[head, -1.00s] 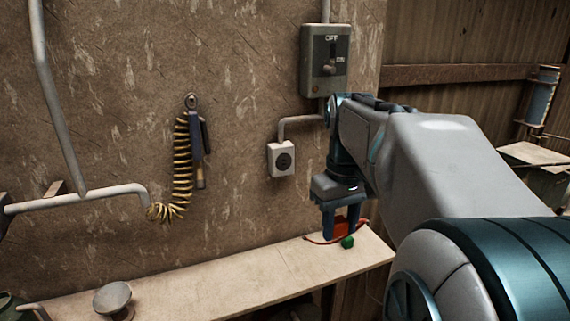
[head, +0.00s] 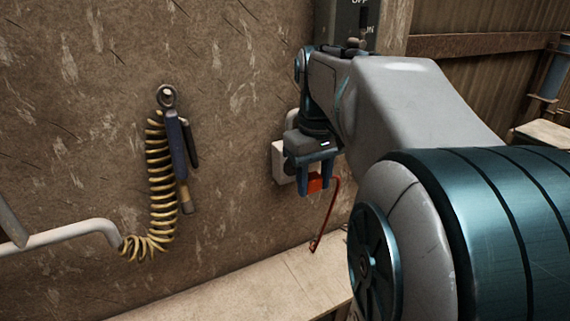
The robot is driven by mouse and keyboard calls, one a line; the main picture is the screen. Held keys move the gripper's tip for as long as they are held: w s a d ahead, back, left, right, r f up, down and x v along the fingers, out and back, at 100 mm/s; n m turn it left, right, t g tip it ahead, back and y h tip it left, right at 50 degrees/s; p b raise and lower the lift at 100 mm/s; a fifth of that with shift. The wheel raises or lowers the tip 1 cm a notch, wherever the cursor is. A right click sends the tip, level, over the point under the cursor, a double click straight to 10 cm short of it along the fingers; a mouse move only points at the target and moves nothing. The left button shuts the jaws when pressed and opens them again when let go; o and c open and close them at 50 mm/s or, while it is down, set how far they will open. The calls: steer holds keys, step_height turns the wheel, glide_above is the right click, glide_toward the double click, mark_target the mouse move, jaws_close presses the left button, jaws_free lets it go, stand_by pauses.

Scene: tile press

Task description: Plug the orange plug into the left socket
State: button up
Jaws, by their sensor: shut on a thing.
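My gripper (head: 314,188) points down and is shut on the orange plug (head: 316,182), which shows between its two fingers. A red cord (head: 331,212) hangs from the plug down towards the shelf. A white socket box (head: 279,164) is on the wall just behind and left of my gripper. My gripper covers most of its face, so the socket holes are hidden. I cannot tell whether the plug touches the box. Only this one socket box shows.
A wooden shelf (head: 253,291) runs along the wall below. A coiled yellow hose (head: 161,195) with a dark tool (head: 178,150) hangs on the wall to the left. A grey switch box (head: 345,20) is above, partly hidden by my arm. The wall between hose and socket is clear.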

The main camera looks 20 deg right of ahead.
steer(key=shift+w+a+p, duration=0.1)
steer(key=shift+w+p, duration=0.45)
steer(key=shift+w, duration=1.8)
steer(key=shift+w+p, duration=0.45)
steer(key=shift+p, duration=0.05)
steer(key=shift+s, duration=0.4)
stand_by(0.7)
steer(key=shift+w+p, duration=0.3)
steer(key=shift+w, duration=0.15)
stand_by(1.3)
steer(key=shift+s, duration=0.2)
stand_by(0.5)
steer(key=shift+s, duration=0.25)
steer(key=shift+w, duration=0.15)
stand_by(1.2)
